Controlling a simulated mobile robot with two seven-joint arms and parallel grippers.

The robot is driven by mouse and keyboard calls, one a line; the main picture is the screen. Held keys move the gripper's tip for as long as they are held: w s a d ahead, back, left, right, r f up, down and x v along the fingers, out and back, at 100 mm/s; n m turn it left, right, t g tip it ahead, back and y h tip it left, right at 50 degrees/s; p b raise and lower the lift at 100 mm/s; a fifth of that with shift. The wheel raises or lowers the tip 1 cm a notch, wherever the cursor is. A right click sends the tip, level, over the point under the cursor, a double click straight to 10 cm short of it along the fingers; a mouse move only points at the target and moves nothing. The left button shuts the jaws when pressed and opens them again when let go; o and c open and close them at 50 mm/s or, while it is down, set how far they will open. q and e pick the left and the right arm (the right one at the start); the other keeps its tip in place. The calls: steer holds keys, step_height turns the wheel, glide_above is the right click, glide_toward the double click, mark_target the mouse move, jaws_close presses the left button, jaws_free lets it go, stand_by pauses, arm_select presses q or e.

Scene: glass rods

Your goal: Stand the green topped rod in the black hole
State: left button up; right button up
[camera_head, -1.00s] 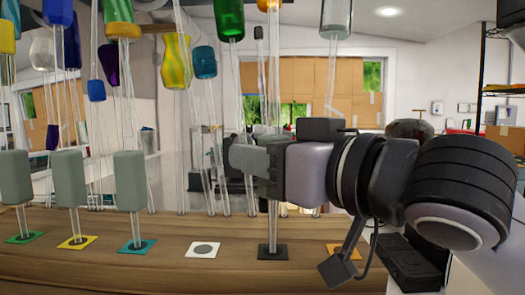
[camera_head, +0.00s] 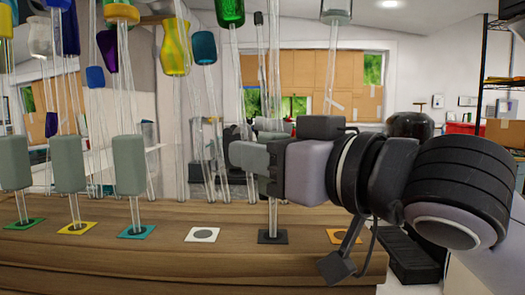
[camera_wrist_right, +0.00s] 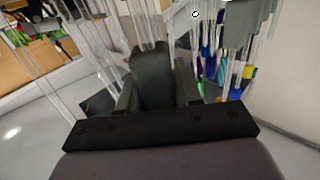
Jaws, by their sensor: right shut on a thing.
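My right gripper (camera_head: 270,165) is shut on the grey-green grip block of a clear rod (camera_head: 273,215). The right wrist view also shows this block (camera_wrist_right: 152,75) between the fingers. The rod is upright, and its top runs out of the head view, so its colour does not show now. Its lower end meets the dark hole in the black square (camera_head: 283,239); how deep it sits is hard to tell. My left gripper is not in view.
Three rods with grey-green blocks stand at the left on green (camera_head: 36,223), yellow (camera_head: 92,228) and teal (camera_head: 150,232) squares. A white square (camera_head: 190,236) with a grey disc has no rod. An orange square (camera_head: 340,233) lies partly behind my arm.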

steer(key=shift+f, duration=0.1)
steer(key=o, duration=1.2)
steer(key=shift+d, duration=0.1)
